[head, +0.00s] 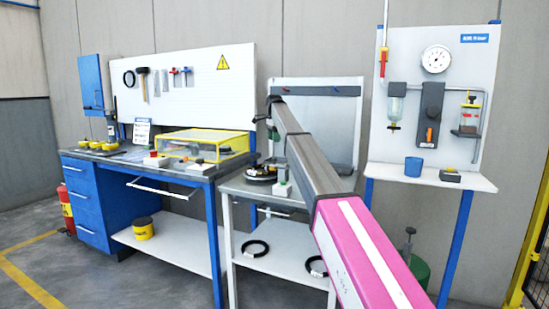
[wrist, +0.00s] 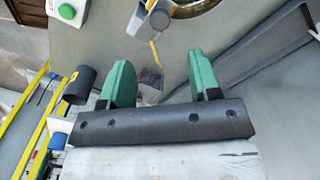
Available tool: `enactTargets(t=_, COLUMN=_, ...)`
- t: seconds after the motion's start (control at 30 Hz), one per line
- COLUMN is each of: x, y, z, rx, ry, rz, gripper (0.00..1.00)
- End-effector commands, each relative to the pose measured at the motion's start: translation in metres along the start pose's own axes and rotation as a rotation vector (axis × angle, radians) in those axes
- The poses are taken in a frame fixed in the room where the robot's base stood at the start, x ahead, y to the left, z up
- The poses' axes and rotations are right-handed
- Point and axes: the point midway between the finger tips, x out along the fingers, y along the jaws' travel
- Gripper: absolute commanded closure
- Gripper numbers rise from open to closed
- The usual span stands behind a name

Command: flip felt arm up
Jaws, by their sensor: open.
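My gripper (wrist: 158,72) shows in the wrist view with two green fingers spread apart and nothing held between them. Just beyond the fingertips, a small grey piece (wrist: 159,18) with a thin orange-yellow strip hanging from it stands near a gold-rimmed ring (wrist: 200,4), cut off by the top edge. I cannot tell for certain whether this piece is the felt arm. No contact between fingers and piece shows. In the head view the round black device (head: 260,173) sits on the small grey table (head: 232,186); its details are too small to make out.
A white box with a green button (wrist: 67,11) is at the wrist view's upper left, and a dark cylinder (wrist: 79,86) is beside the left finger. A yellow-framed case (head: 205,143) stands on the left bench. A panel with a gauge (head: 436,58) stands at right.

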Motion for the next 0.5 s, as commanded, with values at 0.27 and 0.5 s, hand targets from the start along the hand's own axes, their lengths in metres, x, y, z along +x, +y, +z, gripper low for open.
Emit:
enactTargets(t=0.27, x=0.035, y=0.001, z=0.000, rx=0.000, ry=0.000, rz=0.001, gripper=0.43)
enactTargets(t=0.5, x=0.078, y=0.001, z=0.000, rx=0.000, ry=0.000, rz=0.001, gripper=0.43)
